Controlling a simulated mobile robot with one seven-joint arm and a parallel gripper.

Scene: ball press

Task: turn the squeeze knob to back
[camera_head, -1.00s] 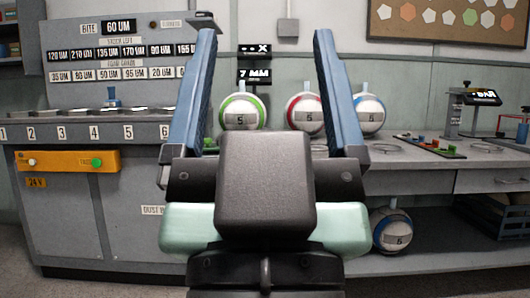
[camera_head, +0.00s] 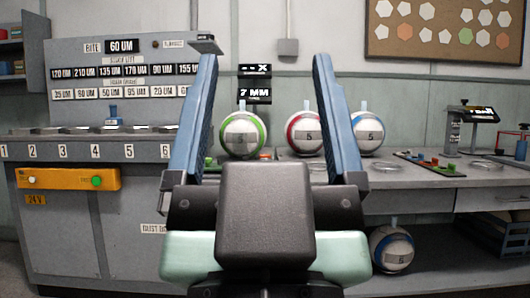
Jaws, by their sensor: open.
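My gripper (camera_head: 265,60) fills the middle of the view, pointing away from me. Its two blue-padded fingers stand wide apart with nothing between them. No knob in view is readable as the squeeze knob. An orange control box (camera_head: 68,179) on the front of the grey console at left carries a white knob or button (camera_head: 32,180) and a green one (camera_head: 97,181); their labels are too small to read. A small blue piece (camera_head: 113,115) stands on the console top. My gripper is right of these and touches none of them. It hides part of the bench.
The grey console (camera_head: 100,230) has numbered slots and a label board (camera_head: 121,75). Balls with green (camera_head: 240,132), red (camera_head: 303,133) and blue (camera_head: 367,133) bands stand on the bench behind my gripper. Another ball (camera_head: 391,250) is below. A small display device (camera_head: 472,113) stands right.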

